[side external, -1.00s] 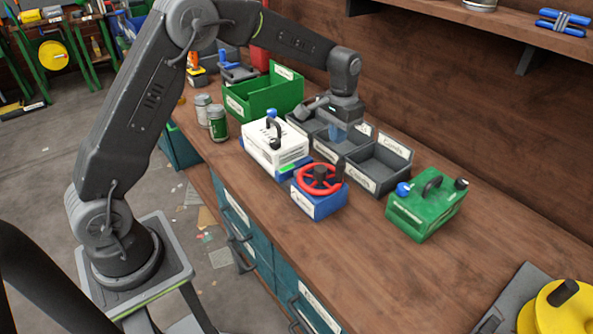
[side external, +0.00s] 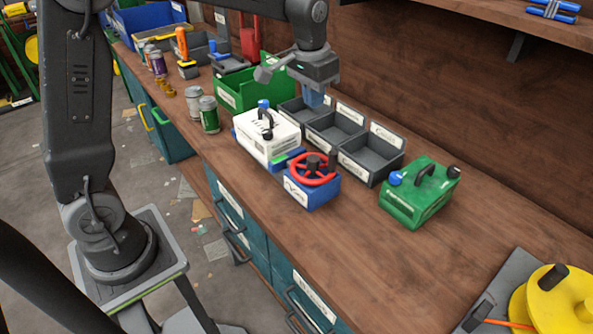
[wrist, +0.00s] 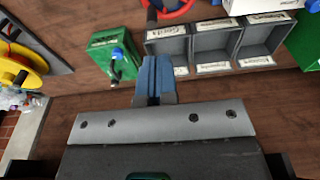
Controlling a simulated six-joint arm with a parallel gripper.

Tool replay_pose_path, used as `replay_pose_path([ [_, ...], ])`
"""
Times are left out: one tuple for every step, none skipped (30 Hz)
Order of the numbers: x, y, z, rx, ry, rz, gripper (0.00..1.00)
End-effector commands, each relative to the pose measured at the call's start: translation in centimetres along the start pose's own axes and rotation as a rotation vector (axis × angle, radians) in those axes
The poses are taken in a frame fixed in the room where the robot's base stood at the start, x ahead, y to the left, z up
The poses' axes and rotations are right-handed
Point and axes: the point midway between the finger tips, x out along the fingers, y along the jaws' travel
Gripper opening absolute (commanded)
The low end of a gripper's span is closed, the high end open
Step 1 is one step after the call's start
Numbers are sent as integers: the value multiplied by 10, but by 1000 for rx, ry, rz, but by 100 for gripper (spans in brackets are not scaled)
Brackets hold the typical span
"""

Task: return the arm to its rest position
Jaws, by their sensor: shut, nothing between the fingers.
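My gripper (side external: 314,96) hangs above the back end of the row of dark grey bins (side external: 337,127) in the side external view. Its blue fingers (wrist: 154,76) show in the wrist view, pressed together with nothing between them. My arm is raised over the bench and its base stands beside the bench. In the wrist view the bins (wrist: 192,48) lie beyond the fingertips, and they look empty.
On the bench (side external: 370,258) stand a white case (side external: 266,136), a blue box with a red wheel (side external: 312,182), a green canister (side external: 420,192), a green bin (side external: 243,90) and cans (side external: 209,115). A shelf (side external: 450,10) runs along the back wall.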

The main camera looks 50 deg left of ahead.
Motion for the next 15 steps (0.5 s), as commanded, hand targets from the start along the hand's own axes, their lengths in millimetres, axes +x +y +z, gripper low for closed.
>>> replay_pose_path([
  [-18,3,18,1,33,-1,0],
  [-26,4,28,1,50,-2,0],
  [-35,6,42,1,72,-2,0],
  [-41,8,52,1,87,-2,0],
  [-47,9,63,1,105,-2,0],
  [-54,11,77,1,127,-3,0],
  [-58,12,88,1,143,-2,0],
  [-62,13,99,1,159,-2,0],
  [-66,15,113,1,182,-2,0],
  [-69,16,124,1,198,-1,0],
  [-70,17,135,1,214,-1,0],
  [-72,18,149,0,237,0,0],
  [-72,19,160,0,253,0,0],
  [-72,19,170,0,267,1,0],
  [-71,20,182,0,286,1,0],
])
